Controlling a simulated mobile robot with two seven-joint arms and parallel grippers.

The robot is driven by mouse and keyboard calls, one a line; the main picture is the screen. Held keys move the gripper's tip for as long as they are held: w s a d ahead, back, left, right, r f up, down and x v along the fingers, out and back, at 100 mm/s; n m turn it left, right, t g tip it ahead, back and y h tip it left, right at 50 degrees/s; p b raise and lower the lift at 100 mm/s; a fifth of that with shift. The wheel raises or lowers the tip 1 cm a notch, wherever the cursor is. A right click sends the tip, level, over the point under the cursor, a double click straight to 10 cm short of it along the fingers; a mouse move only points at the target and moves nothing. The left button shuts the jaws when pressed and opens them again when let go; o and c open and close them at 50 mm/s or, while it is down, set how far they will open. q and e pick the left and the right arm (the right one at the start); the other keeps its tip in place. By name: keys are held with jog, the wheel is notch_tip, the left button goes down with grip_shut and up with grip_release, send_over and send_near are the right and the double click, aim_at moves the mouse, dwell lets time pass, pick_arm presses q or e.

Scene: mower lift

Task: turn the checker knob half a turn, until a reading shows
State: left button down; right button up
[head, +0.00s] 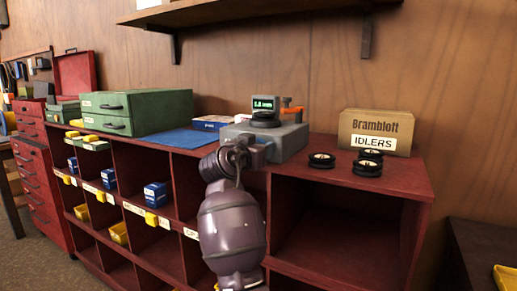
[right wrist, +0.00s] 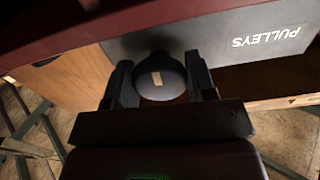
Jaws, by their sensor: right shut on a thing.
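The checker is a grey box (head: 288,137) on top of the red shelf unit, with a small screen (head: 264,104) on top. The screen is lit with green characters that look like "1.8 mm". My right gripper (head: 241,153) is at the front of the box and hides the knob in the head view. In the right wrist view, the round dark knob (right wrist: 162,76) has a pale mark and sits between the two fingers of my right gripper (right wrist: 159,82), which is shut on it. The grey face behind reads "PULLEYS". My left gripper is not in view.
An orange lever (head: 292,111) is beside the screen. Several black idlers (head: 321,160) lie to the right, before a cardboard box (head: 375,132) labelled "Brambloft IDLERS". A blue mat (head: 183,138) and green drawers (head: 140,109) are to the left. A wall shelf (head: 250,12) hangs above.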

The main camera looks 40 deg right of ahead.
jog(key=o, duration=0.9)
jog(key=v, duration=1)
jog(key=shift+s+a, duration=0.15)
jog(key=shift+a, duration=0.25)
